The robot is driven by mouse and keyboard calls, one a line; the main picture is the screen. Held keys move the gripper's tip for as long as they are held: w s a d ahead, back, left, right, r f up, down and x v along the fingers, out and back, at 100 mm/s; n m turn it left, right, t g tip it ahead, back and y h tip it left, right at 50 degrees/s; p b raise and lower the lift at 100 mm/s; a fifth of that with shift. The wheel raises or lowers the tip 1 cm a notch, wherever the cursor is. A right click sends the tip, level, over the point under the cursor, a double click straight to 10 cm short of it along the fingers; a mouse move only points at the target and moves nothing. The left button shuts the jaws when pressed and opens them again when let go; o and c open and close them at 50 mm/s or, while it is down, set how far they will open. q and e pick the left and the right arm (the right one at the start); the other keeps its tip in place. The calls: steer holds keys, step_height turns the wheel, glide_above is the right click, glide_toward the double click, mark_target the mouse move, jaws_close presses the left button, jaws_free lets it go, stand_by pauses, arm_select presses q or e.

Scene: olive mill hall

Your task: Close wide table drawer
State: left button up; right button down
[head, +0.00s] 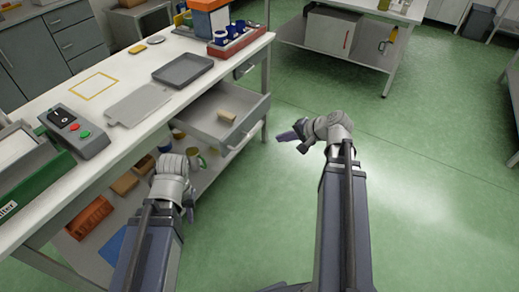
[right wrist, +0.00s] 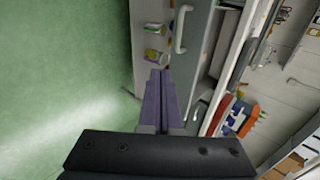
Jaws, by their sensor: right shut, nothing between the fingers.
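The wide table drawer (head: 207,113) stands pulled out from under the white work table (head: 40,216) in the head view. A small tan block (head: 227,116) lies in it. My right gripper (head: 278,137) is shut and empty, in front of the drawer's front panel, with a small gap seeming to show. In the right wrist view its fingers (right wrist: 157,98) lie together and point toward a grey panel with a pale handle (right wrist: 181,30). My left gripper (head: 189,211) is low beside the table's front side; its fingers are mostly hidden behind its wrist.
On the table are a dark tray (head: 183,69), a grey board (head: 138,106), a button box (head: 75,134) and a red holder with blue cups (head: 240,43). Boxes and rolls fill the shelf below. Green floor (head: 430,180) to the right is clear.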

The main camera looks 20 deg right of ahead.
steer(key=w+a+r+b+x, duration=0.1)
steer(key=b+x, duration=0.5)
steer(key=x, duration=0.7)
steer(key=shift+w+r, duration=0.35)
steer(key=shift+r, duration=0.2)
glide_toward(203, 121)
steer(key=w+a, duration=0.1)
steer(key=w+a+f, duration=0.1)
steer(key=w, duration=0.1)
steer(key=w+a+f, duration=0.1)
steer(key=w+a, duration=0.1)
steer(key=shift+w, duration=0.2)
steer(key=shift+w+a, duration=0.25)
steer(key=shift+r, duration=0.1)
